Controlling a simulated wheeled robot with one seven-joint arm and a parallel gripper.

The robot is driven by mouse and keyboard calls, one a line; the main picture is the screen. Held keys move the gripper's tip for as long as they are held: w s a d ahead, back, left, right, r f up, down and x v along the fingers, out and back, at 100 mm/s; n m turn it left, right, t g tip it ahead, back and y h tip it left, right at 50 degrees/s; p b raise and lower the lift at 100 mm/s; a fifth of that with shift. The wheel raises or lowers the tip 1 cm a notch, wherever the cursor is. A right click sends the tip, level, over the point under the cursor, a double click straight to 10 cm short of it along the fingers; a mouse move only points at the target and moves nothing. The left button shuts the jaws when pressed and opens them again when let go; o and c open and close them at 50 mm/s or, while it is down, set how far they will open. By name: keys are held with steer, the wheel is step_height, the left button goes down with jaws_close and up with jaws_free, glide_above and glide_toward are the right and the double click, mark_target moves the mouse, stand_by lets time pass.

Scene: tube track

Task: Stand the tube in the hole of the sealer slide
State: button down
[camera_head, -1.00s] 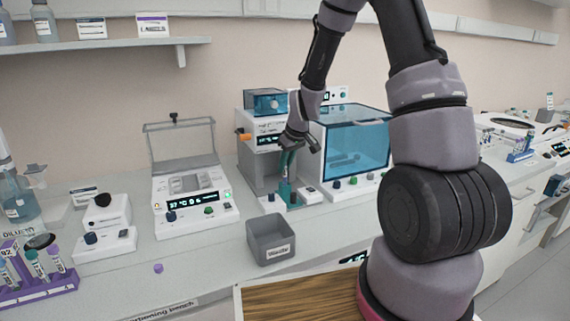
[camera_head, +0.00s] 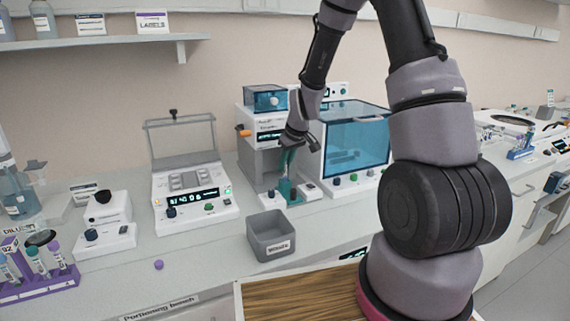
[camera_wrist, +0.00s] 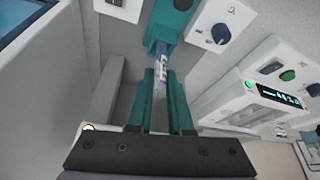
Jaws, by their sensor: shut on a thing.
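My gripper (camera_head: 285,166) is at the front of the sealer (camera_head: 268,140), pointing down at its teal slide (camera_head: 288,190). In the wrist view, the teal fingers of my gripper (camera_wrist: 161,92) are shut on a slim clear tube (camera_wrist: 161,62) with a printed label. The tube's far end meets the edge of the teal slide (camera_wrist: 174,28) in this view. I cannot tell whether the end is in the hole or just above it. The tube is too small to make out in the head view.
A blue-windowed cabinet (camera_head: 357,143) stands right of the sealer. A grey waste bin (camera_head: 270,236) is in front, and a heater block with a raised lid frame (camera_head: 192,205) is at left. A purple tube rack (camera_head: 40,285) is at far left. A purple cap (camera_head: 159,265) lies on the bench.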

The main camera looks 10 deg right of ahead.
steer(key=shift+f, duration=0.3)
steer(key=c, duration=0.8)
jaws_free()
steer(key=shift+o, duration=0.2)
steer(key=v, duration=1.1)
